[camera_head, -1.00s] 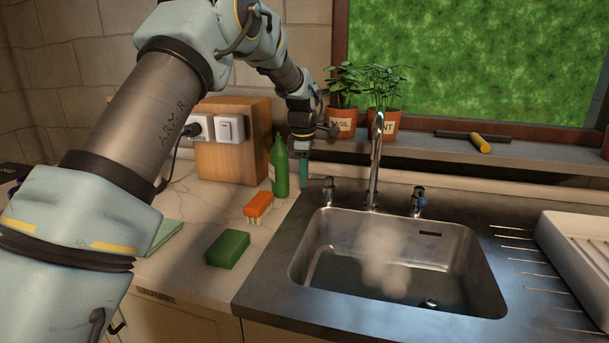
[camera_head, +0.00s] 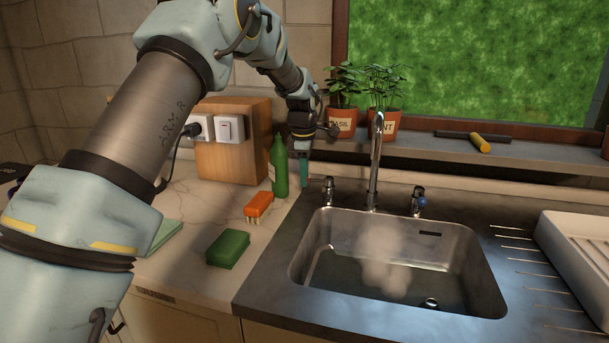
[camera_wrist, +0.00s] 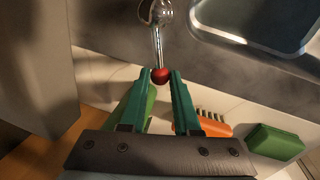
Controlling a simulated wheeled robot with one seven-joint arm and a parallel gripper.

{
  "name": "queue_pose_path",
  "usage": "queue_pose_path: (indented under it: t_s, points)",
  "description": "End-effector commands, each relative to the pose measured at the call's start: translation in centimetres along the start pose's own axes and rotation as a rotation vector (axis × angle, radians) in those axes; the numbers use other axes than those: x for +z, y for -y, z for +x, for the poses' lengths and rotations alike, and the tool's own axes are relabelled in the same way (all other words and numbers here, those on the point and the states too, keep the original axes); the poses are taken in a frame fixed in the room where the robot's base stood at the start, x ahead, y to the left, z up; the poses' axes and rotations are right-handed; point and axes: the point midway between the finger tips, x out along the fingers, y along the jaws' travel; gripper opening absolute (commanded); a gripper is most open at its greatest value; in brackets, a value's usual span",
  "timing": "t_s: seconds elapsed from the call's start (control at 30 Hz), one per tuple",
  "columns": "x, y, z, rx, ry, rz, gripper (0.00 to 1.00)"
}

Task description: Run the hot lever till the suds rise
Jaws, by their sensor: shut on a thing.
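The hot lever shows in the wrist view as a thin metal rod with a red knob (camera_wrist: 160,76). The green fingers of my gripper (camera_wrist: 165,73) are shut on that knob. In the head view my gripper (camera_head: 304,180) is beside the left tap body (camera_head: 328,191), and the knob is hidden. The tall chrome spout (camera_head: 375,165) stands behind the steel sink (camera_head: 320,235). A pale cloud of steam (camera_head: 383,262) hangs over the basin. I can make out no clear foam. The blue-marked tap (camera_head: 418,202) is to the right.
A green bottle (camera_head: 279,168), an orange brush (camera_head: 259,205) and a green sponge (camera_head: 228,249) are on the counter left of the sink. Potted herbs (camera_head: 384,123) stand on the sill behind. A white drainer (camera_head: 580,255) is at the right.

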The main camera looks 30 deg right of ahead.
Motion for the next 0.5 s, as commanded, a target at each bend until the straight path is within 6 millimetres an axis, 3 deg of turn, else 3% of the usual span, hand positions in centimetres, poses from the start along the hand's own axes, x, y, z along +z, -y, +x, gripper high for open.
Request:
queue_pose_path:
  t_s: [0.5]
  points:
    - [0.33,0.62,-0.06,0.001,-0.019,-0.084,0.0]
